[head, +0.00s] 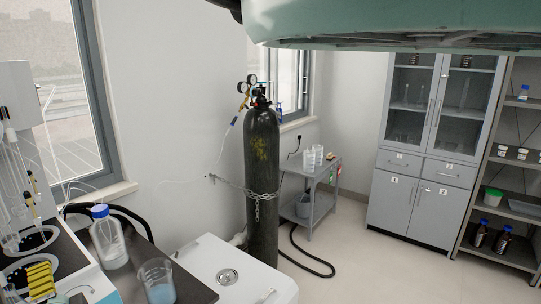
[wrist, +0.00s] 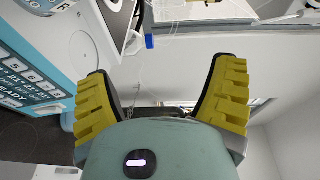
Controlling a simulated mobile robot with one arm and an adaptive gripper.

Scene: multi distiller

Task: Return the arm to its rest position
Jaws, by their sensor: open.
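My gripper (wrist: 161,72) shows in the wrist view with its two yellow ribbed fingers spread wide apart. It is open, and nothing is between the fingers. The wrist view appears turned, with a wall and a window behind the fingers.
A bottle with a blue cap (head: 109,238) and a beaker (head: 157,282) stand at lower left. A chained gas cylinder (head: 262,185) stands mid-view, with a trolley (head: 318,184) behind and grey cabinets (head: 428,150) at right. A panel reading READY (wrist: 22,80) lies left of the fingers.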

